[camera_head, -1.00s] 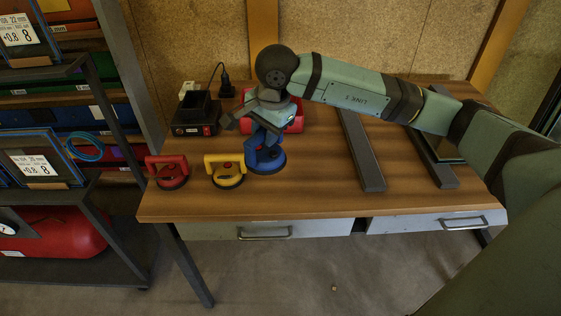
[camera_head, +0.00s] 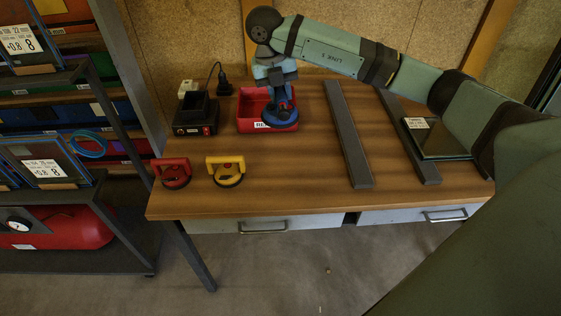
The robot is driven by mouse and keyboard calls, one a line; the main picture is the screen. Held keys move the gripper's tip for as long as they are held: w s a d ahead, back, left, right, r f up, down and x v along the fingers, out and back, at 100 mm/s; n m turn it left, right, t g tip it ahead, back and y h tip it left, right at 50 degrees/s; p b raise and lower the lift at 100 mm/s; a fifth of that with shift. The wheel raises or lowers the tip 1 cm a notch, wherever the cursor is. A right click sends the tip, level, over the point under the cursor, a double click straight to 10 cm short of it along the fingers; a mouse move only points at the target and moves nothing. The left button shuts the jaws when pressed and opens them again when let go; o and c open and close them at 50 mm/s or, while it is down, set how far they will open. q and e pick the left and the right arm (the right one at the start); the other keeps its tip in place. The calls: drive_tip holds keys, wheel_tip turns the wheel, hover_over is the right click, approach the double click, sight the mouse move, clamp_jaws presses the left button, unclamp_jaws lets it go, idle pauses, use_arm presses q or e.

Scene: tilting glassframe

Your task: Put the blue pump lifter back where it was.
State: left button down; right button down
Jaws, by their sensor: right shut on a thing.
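The blue pump lifter (camera_head: 279,118) is in my right gripper (camera_head: 277,90), which is shut on its upper part and comes down from above. The lifter is upright, with its round base downward. It overlaps the right part of a red tray (camera_head: 246,126) toward the back of the table. I cannot tell whether its base touches the tray or hangs just above it. A red lifter (camera_head: 174,174) and a yellow lifter (camera_head: 227,170) stand at the front left of the table. My left gripper is not in view.
A black charger (camera_head: 195,117) stands left of the tray. Two dark bars (camera_head: 347,135) lie on the right of the wooden table (camera_head: 300,185), with a glass pane (camera_head: 440,142) at the far right. The front middle of the table is clear. A dark shelf rack stands at left.

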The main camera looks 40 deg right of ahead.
drive_tip(key=shift+f, duration=9.9)
drive_tip(key=shift+f, duration=0.1)
drive_tip(key=c, duration=0.9)
unclamp_jaws()
